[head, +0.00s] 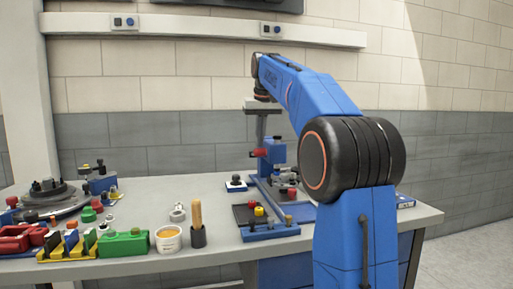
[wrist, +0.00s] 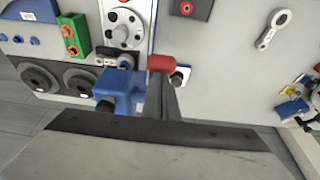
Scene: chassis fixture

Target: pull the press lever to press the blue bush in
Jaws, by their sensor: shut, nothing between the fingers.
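The press (head: 275,150) is a blue upright frame on the bench, right of centre in the head view. Its blue head also shows in the wrist view (wrist: 117,88). The lever's red handle (head: 258,153) sticks out to the left of the press; in the wrist view the red handle (wrist: 161,63) lies near the middle. My gripper (head: 261,141) points down from above with its fingers together and empty, tips close to the handle. In the wrist view the fingertips (wrist: 165,80) overlap the handle; I cannot tell whether they touch it. I cannot make out the blue bush.
A dark tray with a blue block (head: 270,231) stands in front of the press. Bare bench (head: 160,195) lies left of the press.

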